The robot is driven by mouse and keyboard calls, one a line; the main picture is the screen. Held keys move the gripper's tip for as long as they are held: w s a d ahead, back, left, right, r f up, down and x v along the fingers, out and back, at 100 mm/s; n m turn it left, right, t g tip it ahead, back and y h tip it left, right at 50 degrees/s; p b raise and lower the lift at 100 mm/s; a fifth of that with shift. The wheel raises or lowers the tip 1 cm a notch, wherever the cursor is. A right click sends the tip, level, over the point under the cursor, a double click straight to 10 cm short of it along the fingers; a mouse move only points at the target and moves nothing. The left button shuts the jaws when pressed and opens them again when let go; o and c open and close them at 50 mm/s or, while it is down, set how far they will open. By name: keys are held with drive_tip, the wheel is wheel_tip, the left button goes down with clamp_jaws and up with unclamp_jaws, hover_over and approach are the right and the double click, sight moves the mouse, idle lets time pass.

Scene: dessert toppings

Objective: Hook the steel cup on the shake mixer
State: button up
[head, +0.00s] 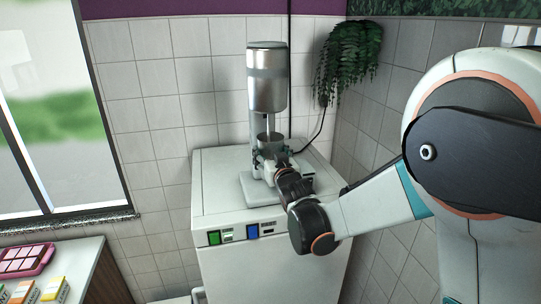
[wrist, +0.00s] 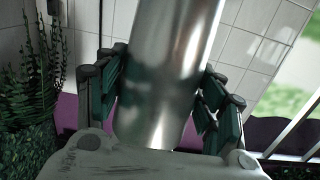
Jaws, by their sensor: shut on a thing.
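The shake mixer (head: 267,78) stands on a white cabinet, with a silver motor head on top and a pale base. The steel cup (wrist: 170,75) fills the middle of the wrist view, between the two finger pads of my gripper (wrist: 165,100). In the head view, my gripper (head: 270,158) is at the mixer's front, below the motor head. The cup (head: 269,137) shows there just above the fingers and looks upright. My gripper is shut on the cup. My wrist hides the lower part of the cup, and I cannot tell whether its rim touches the mixer.
The white cabinet (head: 215,195) has free top surface left of the mixer. A black cable (head: 318,132) runs behind it and a hanging plant (head: 348,58) is at the right. A counter (head: 85,262) with a pink tray (head: 27,259) and small boxes (head: 54,290) stands at lower left.

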drive_tip(key=shift+w+a+r+g+p, duration=0.1)
drive_tip(key=shift+w+r+g+p, duration=0.15)
drive_tip(key=shift+r+p, duration=0.55)
drive_tip(key=shift+w+a+r+g+p, duration=0.1)
drive_tip(key=shift+w+r+g+p, duration=0.15)
drive_tip(key=shift+r+p, duration=0.5)
drive_tip(key=shift+r, duration=0.15)
